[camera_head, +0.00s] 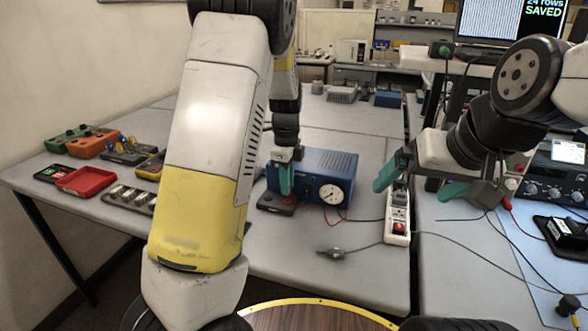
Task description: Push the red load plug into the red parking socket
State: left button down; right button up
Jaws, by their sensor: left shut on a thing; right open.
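My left gripper (285,180) points down in front of the blue box, its teal fingers shut. The red load plug it is shut on is mostly hidden by the fingers; I cannot tell how deep it sits. Directly below is a low dark block (268,207) with a red spot (290,201) at its right, which looks like the red parking socket. The fingertips appear at or just above this block. My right gripper (421,184) is open and empty, its teal fingers spread above and beside the white power strip.
The blue box (330,165) with a round dial stands behind the block, thin leads at its front. The white power strip (397,240) has a red switch. A grey cable connector (331,252) lies in front. A red tray (86,181) and small devices fill the left table.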

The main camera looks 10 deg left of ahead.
pick_arm(q)
jog(key=shift+f, duration=0.95)
jog(key=shift+f, duration=0.1)
dwell(1.7)
jog(key=c, duration=1.2)
grip_release()
jog(key=shift+r, duration=3.9)
jog(key=shift+s, duration=0.1)
jog(key=s+a+r+n+t, duration=0.1)
jog(key=s+r+n+t, duration=0.1)
jog(key=s+r+n, duration=0.2)
jog(key=s+r+n+t+h, duration=0.1)
jog(key=s+r+n, duration=0.3)
jog(key=s+n, duration=0.5)
jog(key=s+a+r+n+t+h, duration=0.1)
jog(key=s+r+n+t, duration=0.2)
jog(key=s+n, duration=0.3)
jog(key=s+r, duration=0.1)
jog(key=s, duration=0.4)
jog(key=shift+a+n, duration=0.3)
jog(key=shift+a, duration=0.05)
